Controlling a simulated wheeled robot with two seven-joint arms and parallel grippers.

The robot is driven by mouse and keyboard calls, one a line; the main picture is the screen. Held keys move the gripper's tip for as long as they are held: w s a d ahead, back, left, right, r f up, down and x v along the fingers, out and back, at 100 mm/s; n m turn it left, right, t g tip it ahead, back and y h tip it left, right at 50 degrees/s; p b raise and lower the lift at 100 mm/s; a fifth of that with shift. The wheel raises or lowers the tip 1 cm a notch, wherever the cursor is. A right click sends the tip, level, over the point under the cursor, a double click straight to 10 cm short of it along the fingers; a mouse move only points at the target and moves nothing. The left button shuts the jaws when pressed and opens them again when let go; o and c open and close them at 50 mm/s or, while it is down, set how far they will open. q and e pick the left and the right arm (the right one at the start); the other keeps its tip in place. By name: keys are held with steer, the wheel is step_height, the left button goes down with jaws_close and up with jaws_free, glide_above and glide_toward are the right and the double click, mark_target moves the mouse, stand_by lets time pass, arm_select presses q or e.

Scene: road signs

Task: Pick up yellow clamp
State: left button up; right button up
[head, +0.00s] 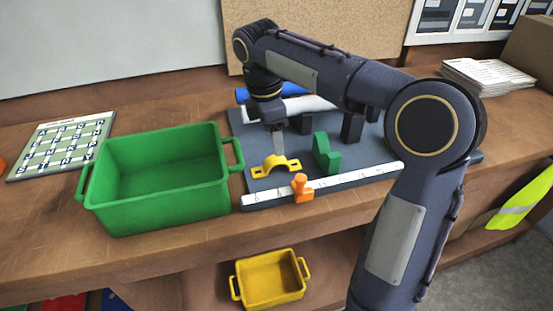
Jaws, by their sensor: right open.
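The yellow clamp (270,166) is an arched piece with flat feet. It lies on the grey board (262,199) on the wooden workbench, just right of the green crate. My right arm reaches in from the right, and my right gripper (278,152) points down right over the clamp, with its fingertips close to the arch. The gripper is open. Whether the fingers touch the clamp I cannot tell. My left gripper is not in view.
The green crate (96,208) stands left of the board. Blue and white rolls lie behind. A yellow bin (270,303) stands below the bench top.

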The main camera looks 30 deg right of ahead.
mark_target(276, 159)
steer(key=f, duration=0.6)
steer(key=shift+s+d, duration=0.2)
steer(key=shift+d, duration=0.05)
steer(key=c, duration=1.1)
steer(key=shift+c, duration=0.5)
steer(key=shift+r, duration=0.15)
